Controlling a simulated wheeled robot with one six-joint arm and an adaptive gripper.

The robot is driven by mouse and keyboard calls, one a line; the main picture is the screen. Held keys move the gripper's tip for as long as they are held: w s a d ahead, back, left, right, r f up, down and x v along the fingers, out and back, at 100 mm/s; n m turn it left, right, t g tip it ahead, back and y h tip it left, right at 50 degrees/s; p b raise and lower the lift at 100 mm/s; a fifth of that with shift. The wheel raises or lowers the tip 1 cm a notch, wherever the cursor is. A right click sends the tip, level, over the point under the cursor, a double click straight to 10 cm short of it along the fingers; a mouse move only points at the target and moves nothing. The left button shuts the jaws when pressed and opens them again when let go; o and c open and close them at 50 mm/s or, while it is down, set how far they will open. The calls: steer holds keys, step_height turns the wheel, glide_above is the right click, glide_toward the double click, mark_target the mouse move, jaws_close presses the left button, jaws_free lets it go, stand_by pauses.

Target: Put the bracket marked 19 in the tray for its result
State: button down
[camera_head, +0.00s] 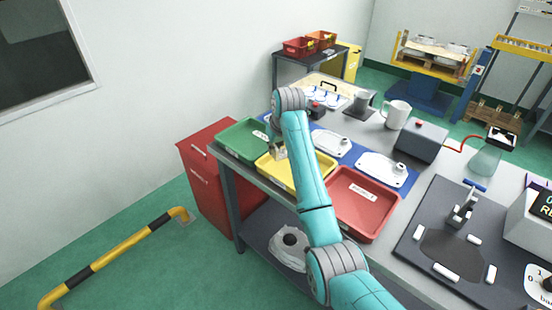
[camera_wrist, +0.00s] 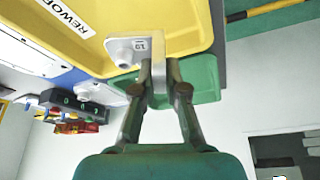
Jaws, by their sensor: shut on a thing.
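My gripper (camera_wrist: 158,72) is shut on a pale metal bracket (camera_wrist: 155,45) with a small tag on it; the tag's digits look like 19 but are small and turned. In the wrist view the bracket shows against the yellow tray (camera_wrist: 205,18), labelled "REWO…". In the head view my gripper (camera_head: 278,152) is at the edge between the yellow tray (camera_head: 318,183) and the green tray (camera_head: 225,148), and my arm partly hides them. I cannot tell whether the bracket touches the tray. The red tray (camera_head: 373,233) is to the right.
Flat pale castings (camera_head: 385,168) lie on the blue mat behind the trays. A grey box (camera_head: 421,142), a mug (camera_head: 397,113) and a dark fixture plate (camera_head: 415,238) stand farther right. A display (camera_head: 541,208) is cut off at the right edge, showing "RE".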

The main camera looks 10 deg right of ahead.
mark_target(275, 158)
steer(key=shift+f, duration=2.35)
steer(key=c, duration=1.2)
jaws_free()
steer(key=shift+f, duration=0.1)
steer(key=v, duration=1.2)
steer(key=shift+s, duration=0.15)
